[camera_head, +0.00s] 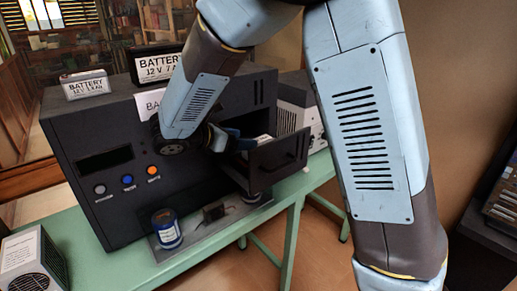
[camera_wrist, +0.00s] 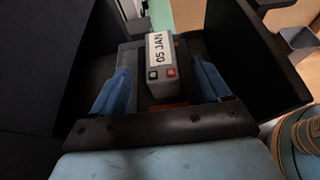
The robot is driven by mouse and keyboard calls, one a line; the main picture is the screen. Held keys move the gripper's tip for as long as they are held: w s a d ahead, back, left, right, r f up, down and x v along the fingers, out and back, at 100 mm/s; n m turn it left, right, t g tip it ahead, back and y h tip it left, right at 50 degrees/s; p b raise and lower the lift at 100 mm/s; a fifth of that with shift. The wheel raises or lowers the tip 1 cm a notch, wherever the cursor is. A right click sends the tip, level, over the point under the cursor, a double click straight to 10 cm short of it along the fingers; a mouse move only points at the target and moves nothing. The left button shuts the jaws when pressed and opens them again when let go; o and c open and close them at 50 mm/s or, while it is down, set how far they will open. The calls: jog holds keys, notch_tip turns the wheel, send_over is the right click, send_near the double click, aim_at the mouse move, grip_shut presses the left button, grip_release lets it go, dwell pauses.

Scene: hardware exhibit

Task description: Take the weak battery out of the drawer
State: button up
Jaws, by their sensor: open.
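The drawer (camera_head: 284,158) of the dark machine (camera_head: 85,135) is pulled open on its right side; its dark wall also shows in the wrist view (camera_wrist: 262,62). My gripper (camera_wrist: 162,74) is open, with one blue finger on each side of the battery. I cannot tell whether the fingers touch it. In the head view my gripper (camera_head: 232,140) reaches over the drawer, and the battery is mostly hidden.
Two batteries marked 12 V, a smaller one (camera_head: 86,85) and a larger one (camera_head: 153,65), stand on the machine. A blue can (camera_head: 166,229) stands on the plate in front. A vented box (camera_head: 32,262) is at the left of the green table (camera_head: 90,250). A grey device (camera_head: 300,108) stands behind the drawer.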

jog(key=shift+x, duration=2.65)
jog(key=shift+a+f, duration=0.1)
grip_shut()
